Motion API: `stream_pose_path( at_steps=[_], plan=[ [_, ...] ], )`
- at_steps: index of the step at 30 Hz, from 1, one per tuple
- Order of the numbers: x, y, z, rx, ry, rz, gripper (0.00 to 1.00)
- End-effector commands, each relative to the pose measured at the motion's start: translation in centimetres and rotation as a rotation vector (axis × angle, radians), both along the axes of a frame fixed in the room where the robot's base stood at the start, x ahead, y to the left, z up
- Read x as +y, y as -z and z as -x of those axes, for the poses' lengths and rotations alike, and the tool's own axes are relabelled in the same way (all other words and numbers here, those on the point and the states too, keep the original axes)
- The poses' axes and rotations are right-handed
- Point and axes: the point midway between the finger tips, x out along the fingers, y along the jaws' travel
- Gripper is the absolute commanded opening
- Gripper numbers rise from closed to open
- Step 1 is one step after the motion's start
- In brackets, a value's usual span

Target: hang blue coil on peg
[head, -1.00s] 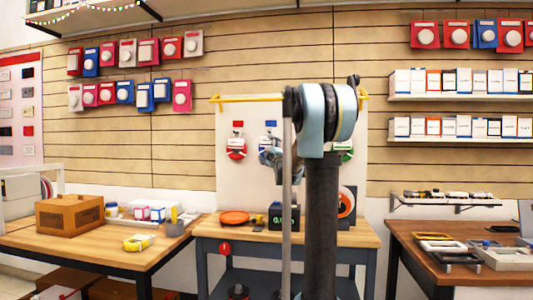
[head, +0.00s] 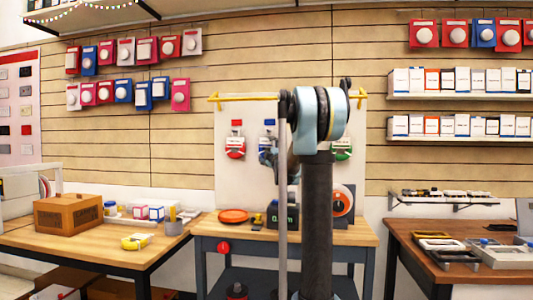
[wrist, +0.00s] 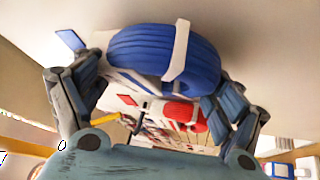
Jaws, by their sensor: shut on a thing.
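The blue coil (wrist: 160,58) has a white strap and fills the upper middle of the wrist view. My gripper (wrist: 158,88) has its fingers on either side of the coil and is shut on it. In the head view my gripper (head: 267,155) is in front of the white panel (head: 226,185), partly hidden by my arm. A red coil (head: 235,148) hangs on the panel under a red tag, left of my gripper. A green coil (head: 343,149) hangs to the right. A blue tag (wrist: 71,40) shows beside the coil. The blue coil's peg cannot be made out.
The bench (head: 215,229) below the panel holds an orange disc (head: 233,216), a dark display box and an orange-and-white reel (head: 343,201). A yellow rail (head: 235,97) runs along the panel top. Side tables stand left and right.

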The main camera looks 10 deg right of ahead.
Motion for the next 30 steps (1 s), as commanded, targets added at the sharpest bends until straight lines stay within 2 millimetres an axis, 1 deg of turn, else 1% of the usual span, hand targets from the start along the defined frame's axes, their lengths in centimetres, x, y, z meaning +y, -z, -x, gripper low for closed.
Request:
stream_pose_path(
  at_steps=[14, 15, 16, 17, 30],
  plan=[
    [-0.03, -0.01, 0.01, 0.000, 0.000, 0.000, 0.54],
    [-0.03, -0.01, 0.01, 0.000, 0.000, 0.000, 0.89],
    [-0.03, -0.01, 0.01, 0.000, 0.000, 0.000, 0.96],
    [-0.03, -0.01, 0.01, 0.000, 0.000, 0.000, 1.00],
    [-0.08, 0.06, 0.10, 0.000, 0.001, 0.001, 1.00]
  ],
)
